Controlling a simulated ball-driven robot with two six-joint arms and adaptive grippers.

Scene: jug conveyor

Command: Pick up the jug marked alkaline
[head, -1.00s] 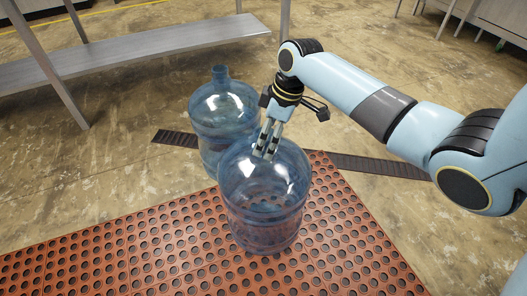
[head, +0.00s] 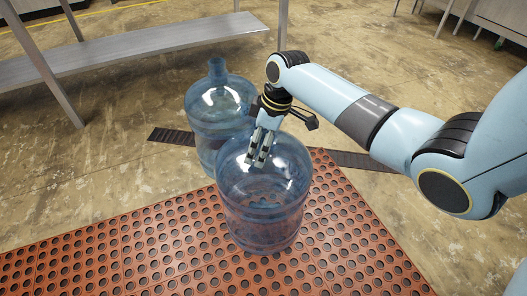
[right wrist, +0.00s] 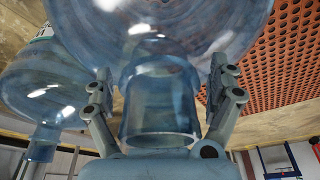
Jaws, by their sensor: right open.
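Two clear blue jugs stand upright, one behind the other. The near jug (head: 262,205) is on the red mat, and the far jug (head: 215,105) is behind it and to the left. My right gripper (head: 256,158) points down at the top of the near jug. In the right wrist view its open fingers (right wrist: 166,77) stand on either side of the near jug's neck (right wrist: 158,108), with gaps between. The far jug (right wrist: 42,85) shows there at left with part of a label, too small to read. No alkaline marking is legible. My left gripper is out of view.
The red perforated mat (head: 130,255) covers the front floor. A dark strip (head: 172,136) crosses the floor behind the near jug. A grey metal bench (head: 150,42) stands at the back left. Concrete floor is clear at right.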

